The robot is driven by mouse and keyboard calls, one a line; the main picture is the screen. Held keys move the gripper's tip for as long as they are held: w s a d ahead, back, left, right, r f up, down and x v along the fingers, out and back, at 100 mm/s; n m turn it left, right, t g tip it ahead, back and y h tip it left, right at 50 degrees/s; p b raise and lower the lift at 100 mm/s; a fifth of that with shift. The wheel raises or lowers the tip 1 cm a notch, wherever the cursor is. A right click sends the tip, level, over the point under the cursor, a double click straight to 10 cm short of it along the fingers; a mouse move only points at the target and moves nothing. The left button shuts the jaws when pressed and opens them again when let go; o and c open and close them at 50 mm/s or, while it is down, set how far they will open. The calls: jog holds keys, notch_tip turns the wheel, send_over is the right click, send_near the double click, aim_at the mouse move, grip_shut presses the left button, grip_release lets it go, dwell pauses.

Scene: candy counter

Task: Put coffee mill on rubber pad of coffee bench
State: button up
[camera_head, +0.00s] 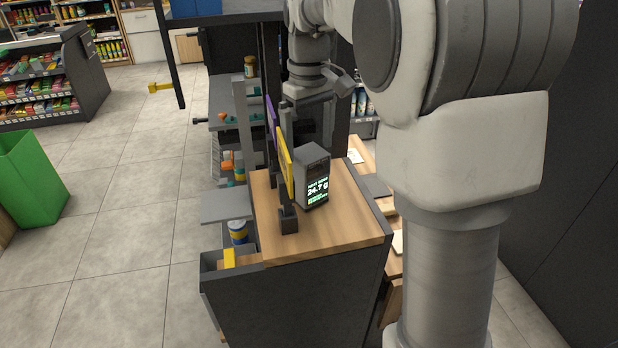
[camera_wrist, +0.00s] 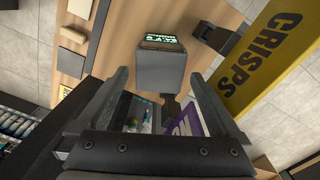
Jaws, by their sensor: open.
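A dark box with a lit display reading "24.7 g" (camera_head: 313,180), likely the coffee mill, stands upright on the wooden counter top (camera_head: 345,228). My gripper (camera_head: 307,132) is behind and above it, partly hidden by it and the signs. In the wrist view the box's grey face (camera_wrist: 160,72) shows between the tips of my open fingers, with a gap on each side. I cannot tell how far the tips are from it in depth. A flat dark grey slab (camera_head: 376,186) on a lower wooden surface to the right may be the rubber pad; my arm partly hides that area.
A yellow CRISPS sign (camera_head: 285,163) on a dark stand is close left of the box, with a purple sign (camera_head: 271,122) behind. The CRISPS sign (camera_wrist: 268,55) is right of my fingers in the wrist view. A green bin (camera_head: 30,180) stands far left.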

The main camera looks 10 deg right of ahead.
aim_at(309, 167)
jog(key=shift+f, duration=3.15)
jog(key=shift+c, duration=0.2)
grip_shut()
